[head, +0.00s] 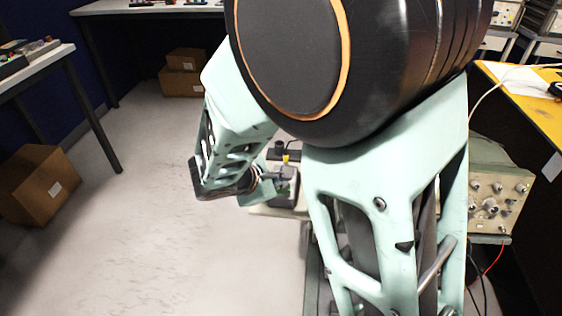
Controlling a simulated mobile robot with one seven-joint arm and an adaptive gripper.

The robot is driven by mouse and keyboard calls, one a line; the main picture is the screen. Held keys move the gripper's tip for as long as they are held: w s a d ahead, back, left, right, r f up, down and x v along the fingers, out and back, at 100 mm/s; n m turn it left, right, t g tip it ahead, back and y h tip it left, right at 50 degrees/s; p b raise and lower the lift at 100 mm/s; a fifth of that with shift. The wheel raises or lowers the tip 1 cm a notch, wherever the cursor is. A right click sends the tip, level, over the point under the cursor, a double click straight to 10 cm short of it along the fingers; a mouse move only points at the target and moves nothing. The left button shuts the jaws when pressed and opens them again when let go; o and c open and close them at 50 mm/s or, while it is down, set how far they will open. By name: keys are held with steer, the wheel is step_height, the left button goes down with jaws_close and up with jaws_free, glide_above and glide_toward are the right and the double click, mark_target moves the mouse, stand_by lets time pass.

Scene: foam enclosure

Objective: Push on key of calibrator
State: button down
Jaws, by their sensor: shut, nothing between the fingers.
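My gripper (278,176) is small and dark at the end of my arm, low in the middle of the head view. It is shut and empty, pointing right, in front of a small dark device (287,152) with a yellow part. I cannot tell whether it touches the device. A beige instrument with several knobs (497,190) stands at the right, partly hidden by my arm. I cannot tell which of these is the calibrator, and its on key cannot be made out.
My arm fills the centre and hides much behind it. A pale surface (275,211) lies below the small device. A yellow-topped table (530,98) is at the right, a white table (35,62) at the left. Cardboard boxes (40,185) sit on the floor.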

mark_target(279, 194)
steer(key=shift+f, duration=0.1)
steer(key=shift+f+b, duration=0.35)
steer(key=shift+b, duration=0.25)
steer(key=shift+f, duration=0.25)
stand_by(0.5)
steer(key=shift+r, duration=0.75)
steer(key=shift+r+p, duration=0.1)
steer(key=shift+p, duration=0.25)
step_height(279, 194, up, 6)
steer(key=p, duration=0.4)
